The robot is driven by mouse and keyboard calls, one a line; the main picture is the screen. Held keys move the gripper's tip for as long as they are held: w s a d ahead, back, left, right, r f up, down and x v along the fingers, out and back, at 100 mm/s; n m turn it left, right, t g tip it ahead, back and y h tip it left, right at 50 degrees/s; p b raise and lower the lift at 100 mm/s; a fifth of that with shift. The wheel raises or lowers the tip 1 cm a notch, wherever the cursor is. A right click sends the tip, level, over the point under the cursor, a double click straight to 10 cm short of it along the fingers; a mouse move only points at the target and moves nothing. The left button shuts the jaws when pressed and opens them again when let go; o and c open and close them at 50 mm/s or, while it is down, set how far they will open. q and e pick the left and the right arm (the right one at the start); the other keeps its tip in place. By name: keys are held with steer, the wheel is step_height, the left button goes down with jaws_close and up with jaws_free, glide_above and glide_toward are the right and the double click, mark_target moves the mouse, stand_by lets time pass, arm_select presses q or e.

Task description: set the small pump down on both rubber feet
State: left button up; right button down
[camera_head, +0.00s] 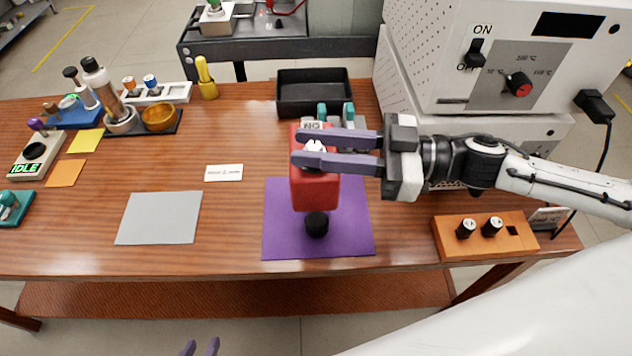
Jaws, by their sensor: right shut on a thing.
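The small pump appears to be the red block (314,190) with a pale top fitting (313,147). It is at the purple mat (350,235), and I cannot tell whether its underside touches anything. My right gripper (296,147) comes in from the right and is shut on the pump near its top, one finger on either side of the fitting. A black round foot (316,224) shows at the pump's near lower end, over the mat. A second foot is not visible. My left gripper (201,347) shows only its fingertips at the bottom edge, apart and empty.
A black tray (313,108) and teal-topped items (347,113) stand behind the pump. A white oven (455,105) stands at right, with an orange block (485,240) in front. A grey sheet (158,218) and a label card (223,172) lie left. Bare wood separates the sheets.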

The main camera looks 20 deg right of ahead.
mark_target(316, 174)
step_height(316, 174, down, 2)
steer(key=shift+f, duration=0.25)
steer(key=shift+f+b, duration=0.3)
steer(key=shift+f, duration=1.6)
steer(key=c, duration=1.4)
jaws_free()
steer(key=shift+c, duration=0.2)
steer(key=v, duration=1.2)
